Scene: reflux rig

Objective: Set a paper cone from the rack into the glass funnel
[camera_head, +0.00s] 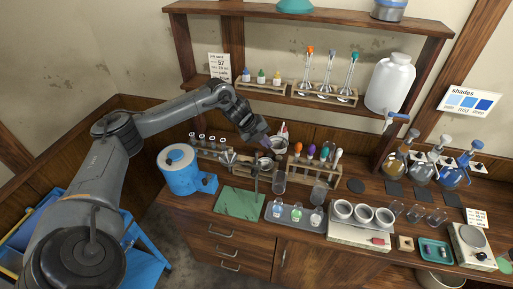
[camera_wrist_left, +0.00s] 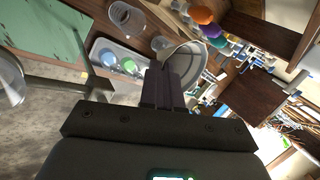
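My left gripper (camera_head: 264,146) is above the back middle of the bench. In the left wrist view its fingers (camera_wrist_left: 168,75) are close together on a pale, wide-mouthed cone (camera_wrist_left: 184,62), which looks like the paper cone. The cone also shows just under the gripper in the head view (camera_head: 265,163). The glass funnel (camera_head: 228,157) appears to be the clear cone left of the gripper, beside a dark stand (camera_head: 255,178); its edge shows at the far left of the wrist view (camera_wrist_left: 10,84). A wooden rack (camera_head: 208,153) holds several small pale pieces. My right gripper is out of view.
A green mat (camera_head: 240,202) lies below the stand, with a blue canister (camera_head: 180,165) to its left. A rack of colored-top droppers (camera_head: 308,168) is close on the right. A shelf hangs above.

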